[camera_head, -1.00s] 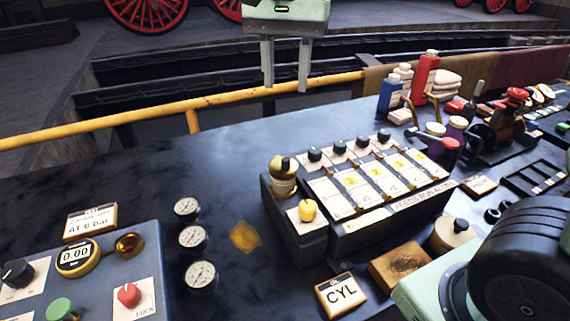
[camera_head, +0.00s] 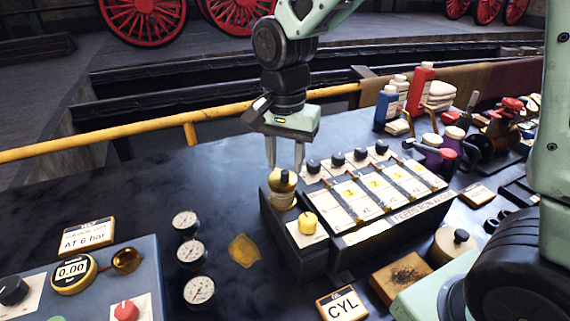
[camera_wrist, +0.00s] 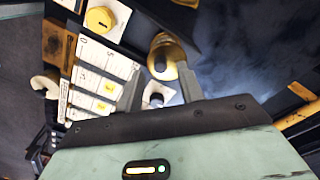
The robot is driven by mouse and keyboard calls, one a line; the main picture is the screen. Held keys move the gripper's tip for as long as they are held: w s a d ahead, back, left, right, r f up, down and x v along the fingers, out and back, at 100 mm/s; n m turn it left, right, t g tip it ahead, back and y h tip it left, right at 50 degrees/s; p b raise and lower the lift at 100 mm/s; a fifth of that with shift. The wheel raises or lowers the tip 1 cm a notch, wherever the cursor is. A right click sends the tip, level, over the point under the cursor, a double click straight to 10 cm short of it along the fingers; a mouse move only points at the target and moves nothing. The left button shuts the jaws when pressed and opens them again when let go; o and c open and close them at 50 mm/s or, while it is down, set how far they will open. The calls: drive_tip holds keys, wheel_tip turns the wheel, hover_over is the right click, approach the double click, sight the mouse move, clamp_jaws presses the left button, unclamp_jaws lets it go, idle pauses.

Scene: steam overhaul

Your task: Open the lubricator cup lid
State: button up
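The lubricator cup (camera_head: 284,198) is a brass cup at the left back corner of the dark lubricator box (camera_head: 293,231). Its rounded brass lid (camera_head: 279,181) with a black knob sits on top and looks closed. The lid also shows in the wrist view (camera_wrist: 168,50), just beyond the fingertips. My gripper (camera_head: 285,164) points down just above and behind the lid. Whether a finger touches the lid, I cannot tell.
A yellow knob (camera_head: 308,222) sits in front of the cup. Several black knobs (camera_head: 337,159) line the box's back edge to the right. Three gauges (camera_head: 192,252) and a yellow patch (camera_head: 243,250) lie left. A CYL sign (camera_head: 342,304) stands in front. The bench behind left is clear.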

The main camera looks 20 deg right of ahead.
drive_tip(key=shift+f, duration=1.05)
clamp_jaws()
drive_tip(key=shift+r, duration=0.1)
